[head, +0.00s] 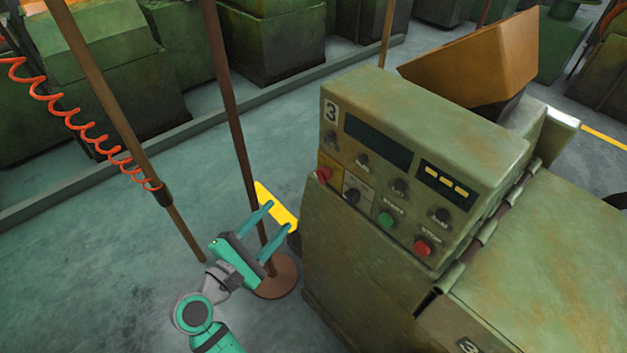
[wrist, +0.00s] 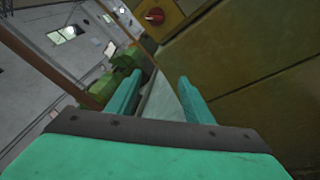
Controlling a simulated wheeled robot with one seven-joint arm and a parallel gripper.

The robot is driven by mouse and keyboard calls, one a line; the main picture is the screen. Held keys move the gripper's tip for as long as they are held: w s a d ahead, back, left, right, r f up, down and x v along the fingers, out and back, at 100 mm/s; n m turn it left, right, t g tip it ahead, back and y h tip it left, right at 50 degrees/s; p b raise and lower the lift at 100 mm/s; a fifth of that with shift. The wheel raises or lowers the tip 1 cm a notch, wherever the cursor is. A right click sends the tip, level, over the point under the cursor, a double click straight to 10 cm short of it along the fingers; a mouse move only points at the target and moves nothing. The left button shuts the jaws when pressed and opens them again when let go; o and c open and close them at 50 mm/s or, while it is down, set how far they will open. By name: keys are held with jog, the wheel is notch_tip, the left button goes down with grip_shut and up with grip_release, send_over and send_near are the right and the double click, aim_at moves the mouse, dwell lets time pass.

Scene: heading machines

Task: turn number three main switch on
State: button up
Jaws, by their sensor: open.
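The number three machine (head: 400,160) carries a "3" plate at the top left of its control panel. A red rotary knob on a yellow-orange plate, which looks like the main switch (head: 323,174), sits at the panel's lower left edge. In the wrist view the red switch (wrist: 155,15) is at the top, beyond the fingertips; its exact turn position is too small to tell. My gripper (head: 278,217) is open and empty, left of the machine and apart from the switch. Its two teal fingers (wrist: 159,85) are spread in the wrist view.
The panel also has a black selector (head: 352,195), a green button (head: 386,220) and a red button (head: 423,247). A brown post (head: 232,110) with a round base stands close by my gripper. A red coiled hose (head: 75,120) hangs at left. Floor at lower left is clear.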

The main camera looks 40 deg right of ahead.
aim_at(319, 179)
notch_tip(319, 179, up, 7)
jog(key=s+d+m+g+h, duration=0.1)
jog(key=s+m+g+h, duration=0.1)
jog(key=g, duration=0.3)
jog(key=d, duration=0.6)
jog(key=w+d, duration=0.1)
jog(key=d, duration=0.1)
jog(key=shift+d+r, duration=0.25)
jog(key=shift+d, duration=0.15)
jog(key=shift+w+d, duration=0.15)
jog(key=shift+d, duration=0.75)
jog(key=shift+a, duration=0.1)
jog(key=c, duration=1)
jog(key=shift+c, duration=0.2)
